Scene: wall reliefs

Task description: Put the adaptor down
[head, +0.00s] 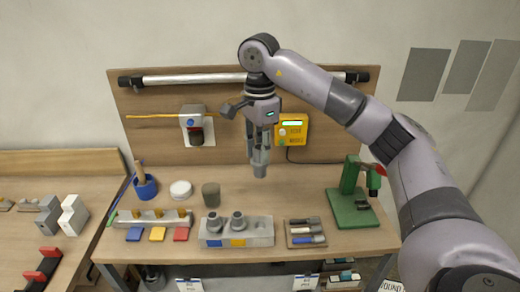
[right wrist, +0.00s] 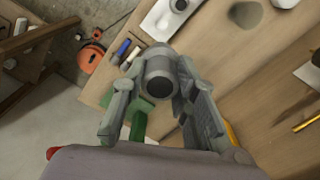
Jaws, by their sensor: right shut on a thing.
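The adaptor (head: 260,166) is a grey stepped cylinder with a hollow end. It hangs upright below my right gripper (head: 261,140), above the back part of the workbench and clear of its top. My right gripper is shut on it. In the right wrist view the adaptor (right wrist: 160,82) sits between the two fingers (right wrist: 163,105), its round open end showing. A light grey holder block (head: 262,232) stands near the front of the bench, with two similar grey adaptors (head: 214,222) (head: 238,220) upright in it. My left gripper is not in view.
A dark round pot (head: 211,195), a white disc (head: 180,189) and a blue cup (head: 146,188) stand left of the adaptor. A green press (head: 349,205) stands right. A tray of pens (head: 304,241) lies in front. Bare wood lies between adaptor and press.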

